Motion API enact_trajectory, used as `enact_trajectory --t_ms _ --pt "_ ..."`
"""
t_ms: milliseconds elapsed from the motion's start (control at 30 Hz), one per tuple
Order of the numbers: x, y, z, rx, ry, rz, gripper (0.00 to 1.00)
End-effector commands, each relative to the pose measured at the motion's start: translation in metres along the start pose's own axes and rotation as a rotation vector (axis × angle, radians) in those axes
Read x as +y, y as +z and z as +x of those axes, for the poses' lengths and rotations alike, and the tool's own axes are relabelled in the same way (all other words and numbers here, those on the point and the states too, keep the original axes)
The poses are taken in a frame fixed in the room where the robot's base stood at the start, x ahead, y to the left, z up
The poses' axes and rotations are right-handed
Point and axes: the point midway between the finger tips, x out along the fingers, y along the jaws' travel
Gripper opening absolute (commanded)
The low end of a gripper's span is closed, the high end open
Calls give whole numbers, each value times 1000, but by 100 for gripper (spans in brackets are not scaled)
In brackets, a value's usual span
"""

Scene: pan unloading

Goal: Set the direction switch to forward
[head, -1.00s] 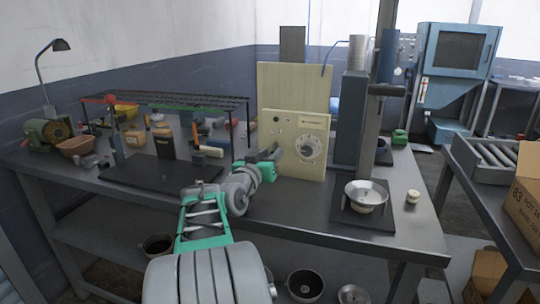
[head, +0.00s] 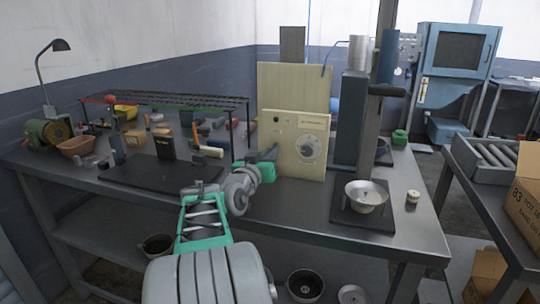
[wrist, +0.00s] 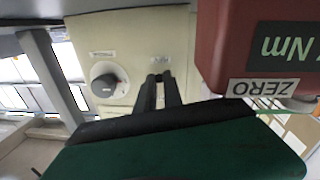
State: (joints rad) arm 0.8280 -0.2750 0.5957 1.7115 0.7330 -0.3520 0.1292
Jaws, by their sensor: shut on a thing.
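The cream control panel (head: 316,170) stands upright on the bench, with a round dial (head: 309,150) on its right half. The panel face (wrist: 130,35) and a round grey knob (wrist: 106,83) also show in the wrist view. My gripper (head: 275,152) reaches the left part of the panel face. In the wrist view its two dark fingers (wrist: 160,80) are close together at the panel, below a small label. They are shut on a small part there, taken to be the direction switch. The fingers hide this part, so its setting cannot be read.
A metal bowl (head: 366,195) sits on a stand under a press column to the right. A dark mat (head: 150,180), a wire rack and small tools lie to the left. In the wrist view, a red box (wrist: 250,45) with inverted lettering is close to the fingers.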

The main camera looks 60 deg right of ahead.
Motion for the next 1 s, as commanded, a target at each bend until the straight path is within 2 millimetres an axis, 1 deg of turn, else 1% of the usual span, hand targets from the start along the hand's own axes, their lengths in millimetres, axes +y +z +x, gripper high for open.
enact_trajectory --t_ms 167,367,700,1000 --pt "1 -5 0 -28 -5 -3 0" --pt "3 -14 -1 -118 -21 -10 0" --pt "7 -35 -1 -400 -68 -38 0" --pt "9 -49 3 -672 -115 -64 0"
